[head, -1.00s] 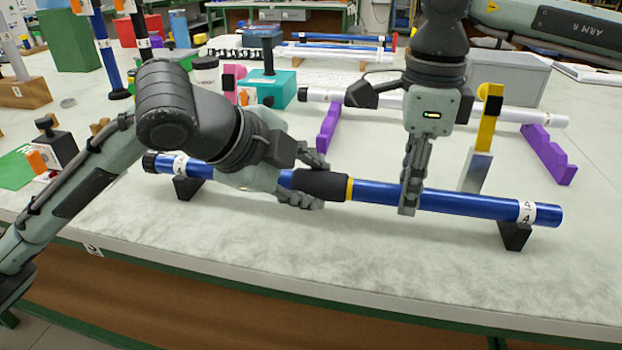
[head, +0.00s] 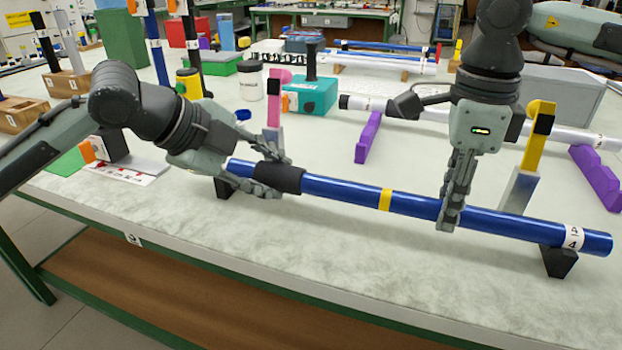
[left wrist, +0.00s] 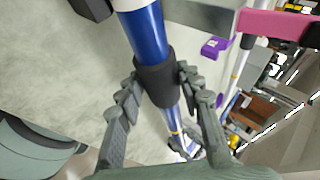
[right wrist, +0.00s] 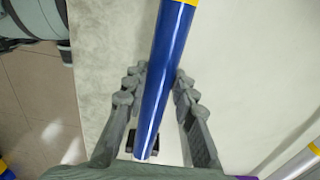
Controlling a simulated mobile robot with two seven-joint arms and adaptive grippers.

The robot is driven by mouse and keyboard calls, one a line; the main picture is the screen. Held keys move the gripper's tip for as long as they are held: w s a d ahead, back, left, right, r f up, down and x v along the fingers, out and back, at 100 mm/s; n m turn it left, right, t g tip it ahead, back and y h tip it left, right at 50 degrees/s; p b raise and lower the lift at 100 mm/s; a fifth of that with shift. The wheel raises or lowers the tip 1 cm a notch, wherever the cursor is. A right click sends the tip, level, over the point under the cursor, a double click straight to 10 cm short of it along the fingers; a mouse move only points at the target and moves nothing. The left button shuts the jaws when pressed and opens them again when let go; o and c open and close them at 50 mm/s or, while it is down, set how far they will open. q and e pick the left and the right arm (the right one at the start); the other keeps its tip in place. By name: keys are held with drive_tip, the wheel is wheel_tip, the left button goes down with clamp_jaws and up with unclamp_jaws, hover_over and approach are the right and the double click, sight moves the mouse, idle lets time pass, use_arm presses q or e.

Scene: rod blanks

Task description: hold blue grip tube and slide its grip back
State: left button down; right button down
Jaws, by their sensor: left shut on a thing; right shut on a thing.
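The blue tube (head: 335,188) lies across two black rests, with a yellow band (head: 385,199) near its middle and a white "4" label at its right end. Its black grip (head: 280,178) sits left of the band, with bare blue tube between them. My left gripper (head: 268,178) is shut on the black grip; in the left wrist view its fingers flank the grip (left wrist: 156,84). My right gripper (head: 451,212) is shut on the tube right of the band; the tube (right wrist: 165,60) also runs between its fingers in the right wrist view. The tube's left end is partly hidden by my left gripper.
Behind the tube stand a yellow post (head: 538,135), a pink post (head: 273,108) and a teal box (head: 312,95). A white tube (head: 430,113) lies on purple rests (head: 368,138). The table's front strip is clear.

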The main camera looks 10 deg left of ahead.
use_arm(q)
drive_tip(key=shift+w+a, duration=0.15)
drive_tip(key=shift+a, duration=0.95)
use_arm(e)
drive_tip(key=shift+d, duration=0.1)
use_arm(q)
drive_tip(key=c, duration=1)
unclamp_jaws()
drive_tip(key=v, duration=1.2)
use_arm(e)
drive_tip(key=c, duration=1.2)
unclamp_jaws()
